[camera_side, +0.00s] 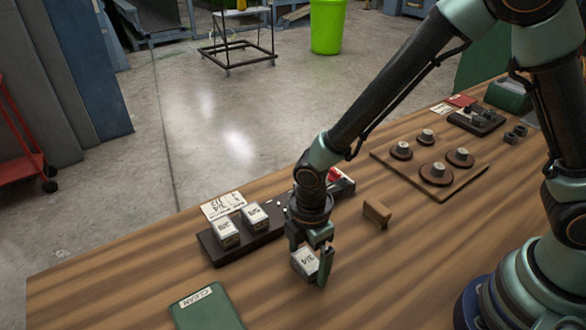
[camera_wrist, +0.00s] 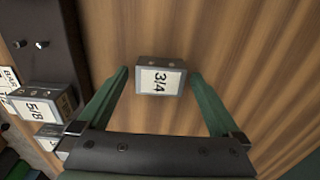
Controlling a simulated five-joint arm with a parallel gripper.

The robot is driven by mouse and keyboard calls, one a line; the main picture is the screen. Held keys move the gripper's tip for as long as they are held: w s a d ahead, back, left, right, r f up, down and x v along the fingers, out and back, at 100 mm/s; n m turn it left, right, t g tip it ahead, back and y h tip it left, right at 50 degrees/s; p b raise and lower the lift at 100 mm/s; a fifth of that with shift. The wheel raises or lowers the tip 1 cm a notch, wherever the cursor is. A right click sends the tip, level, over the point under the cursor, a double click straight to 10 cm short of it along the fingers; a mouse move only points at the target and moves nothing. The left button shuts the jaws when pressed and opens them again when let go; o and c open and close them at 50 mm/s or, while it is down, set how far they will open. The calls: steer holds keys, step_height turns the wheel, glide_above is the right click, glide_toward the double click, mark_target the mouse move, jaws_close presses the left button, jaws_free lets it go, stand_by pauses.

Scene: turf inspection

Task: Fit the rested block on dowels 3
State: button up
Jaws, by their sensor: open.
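The grey block with a white "3/4" label (camera_side: 304,264) sits on the wooden table, below my gripper. My gripper (camera_wrist: 160,74) is open, with its two green fingers on either side of that block (camera_wrist: 161,77) and narrow gaps showing in the wrist view. The dark rail (camera_side: 212,252) lies behind it. Two labelled blocks stand on its left part: one at the left end (camera_side: 227,233) and the "5/8" block (camera_side: 256,217). Bare light dowel tips (camera_wrist: 41,44) show on the rail beyond the "5/8" block; my arm hides part of the rail in the side view.
A white card (camera_side: 222,205) lies behind the rail, and a red knob (camera_side: 334,174) is near its right end. A board with round knobs (camera_side: 400,172) is further right. A green "CLEAN" mat (camera_side: 207,308) lies front left.

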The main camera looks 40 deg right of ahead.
mark_target(305, 256)
steer(key=shift+f, duration=0.4)
steer(key=c, duration=1.5)
steer(key=shift+r, duration=0.2)
step_height(305, 256, up, 19)
steer(key=w+d+f, duration=0.1)
steer(key=w+f, duration=0.1)
steer(key=w, duration=0.2)
steer(key=w+d+f, duration=0.1)
steer(key=w+f, duration=0.2)
steer(key=w, duration=0.2)
steer(key=w+d+f, duration=0.1)
steer(key=w+f, duration=0.2)
steer(key=w, duration=0.2)
steer(key=shift+d+f, duration=0.2)
